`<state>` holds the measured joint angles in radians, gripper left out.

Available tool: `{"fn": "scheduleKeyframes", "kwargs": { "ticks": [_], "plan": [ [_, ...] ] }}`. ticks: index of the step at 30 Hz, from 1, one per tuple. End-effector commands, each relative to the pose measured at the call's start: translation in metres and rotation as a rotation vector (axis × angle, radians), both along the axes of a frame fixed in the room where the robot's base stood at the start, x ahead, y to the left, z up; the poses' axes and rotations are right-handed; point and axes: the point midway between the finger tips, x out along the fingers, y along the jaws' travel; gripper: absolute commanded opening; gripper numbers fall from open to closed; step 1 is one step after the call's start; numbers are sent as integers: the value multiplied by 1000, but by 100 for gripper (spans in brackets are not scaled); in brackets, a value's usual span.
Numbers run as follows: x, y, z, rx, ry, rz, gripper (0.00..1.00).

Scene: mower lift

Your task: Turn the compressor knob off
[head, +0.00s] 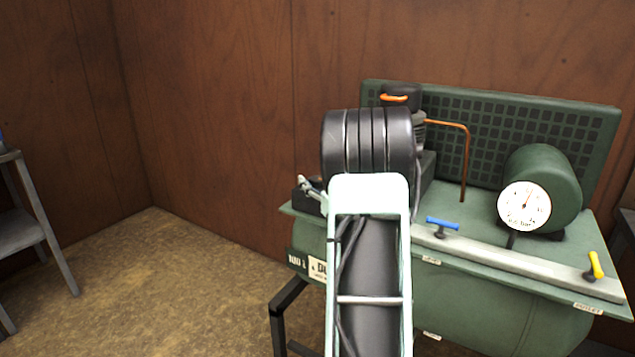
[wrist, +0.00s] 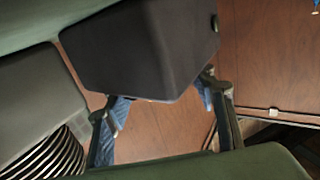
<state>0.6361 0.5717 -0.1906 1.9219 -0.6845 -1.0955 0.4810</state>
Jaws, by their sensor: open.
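The green compressor (head: 450,290) stands against the wall at the right of the head view. A dark box (head: 307,201) sits at its left end, partly hidden by my arm. In the wrist view a dark angular block (wrist: 150,50), seemingly this box, fills the upper middle. My gripper (wrist: 163,98) is open, with a blue-padded finger at each side of the block's lower edge. I cannot tell if the fingers touch it. A small grey part, likely my gripper, shows beside the box in the head view. No knob is clearly visible on the box.
A round white gauge (head: 525,206) faces forward on the compressor. A blue handle (head: 442,223) and a yellow handle (head: 596,264) sit along its front rail. A copper pipe (head: 466,160) rises behind. A grey stand (head: 28,228) is at the far left; the floor between is clear.

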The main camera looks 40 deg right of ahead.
Motion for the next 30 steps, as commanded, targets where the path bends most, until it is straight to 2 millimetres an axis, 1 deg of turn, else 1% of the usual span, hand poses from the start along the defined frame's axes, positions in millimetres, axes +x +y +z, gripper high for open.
{"fn": "scheduleKeyframes", "kwargs": {
  "ticks": [9, 18, 21, 30],
  "plan": [
    [3, 0, 0, 0, 0, 0, 51],
    [2, 0, 0, 0, 0, 0, 18],
    [2, 0, 0, 0, 0, 0, 9],
    [3, 1, -1, 0, -2, -33, 9]
  ]
}}
